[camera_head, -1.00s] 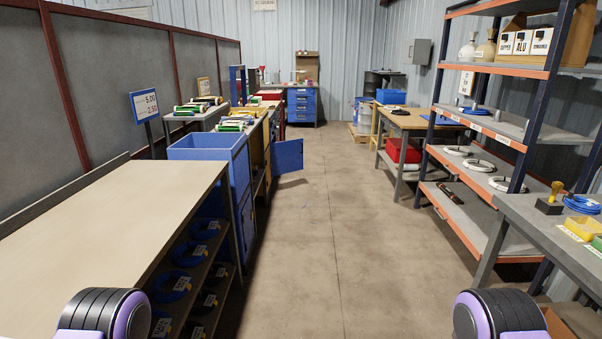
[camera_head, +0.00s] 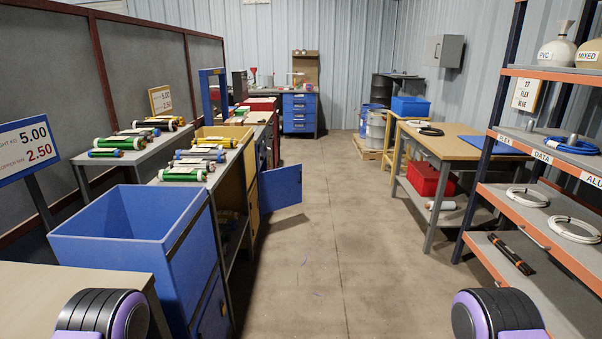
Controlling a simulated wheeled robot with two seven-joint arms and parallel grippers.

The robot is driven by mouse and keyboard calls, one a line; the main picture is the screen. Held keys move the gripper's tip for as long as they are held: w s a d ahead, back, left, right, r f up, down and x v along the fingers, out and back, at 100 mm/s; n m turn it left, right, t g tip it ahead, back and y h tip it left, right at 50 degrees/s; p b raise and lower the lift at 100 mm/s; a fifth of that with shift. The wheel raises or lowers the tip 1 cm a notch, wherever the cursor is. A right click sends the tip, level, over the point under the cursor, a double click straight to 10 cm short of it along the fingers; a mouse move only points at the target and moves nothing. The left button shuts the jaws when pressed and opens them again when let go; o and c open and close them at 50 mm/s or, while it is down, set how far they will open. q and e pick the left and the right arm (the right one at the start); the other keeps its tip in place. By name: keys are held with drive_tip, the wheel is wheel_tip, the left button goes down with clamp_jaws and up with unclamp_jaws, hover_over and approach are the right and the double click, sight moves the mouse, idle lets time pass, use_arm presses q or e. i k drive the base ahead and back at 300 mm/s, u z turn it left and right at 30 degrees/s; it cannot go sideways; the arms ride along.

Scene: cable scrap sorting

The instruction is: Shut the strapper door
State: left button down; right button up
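A flat blue door (camera_head: 281,190) stands open. It sticks out into the aisle from the left-hand row of units, just past a yellow cabinet (camera_head: 252,188). I take it for the strapper door. It is upright, and its hinge edge is on its left, by the row. The machine behind it is mostly hidden by nearer units. Neither of my grippers is in view; only purple and black parts of my arms show at the bottom corners.
A large blue bin (camera_head: 137,242) stands at the near left, before a bench with cable bundles (camera_head: 195,160). A shelf rack (camera_head: 535,195) and a wooden-topped table (camera_head: 455,142) line the right. The concrete aisle (camera_head: 325,255) between is clear.

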sight(280, 188)
drive_tip(key=z, duration=0.1)
drive_tip(key=i, duration=2.6)
drive_tip(key=z, duration=0.25)
drive_tip(key=i, duration=2.7)
drive_tip(key=z, duration=0.15)
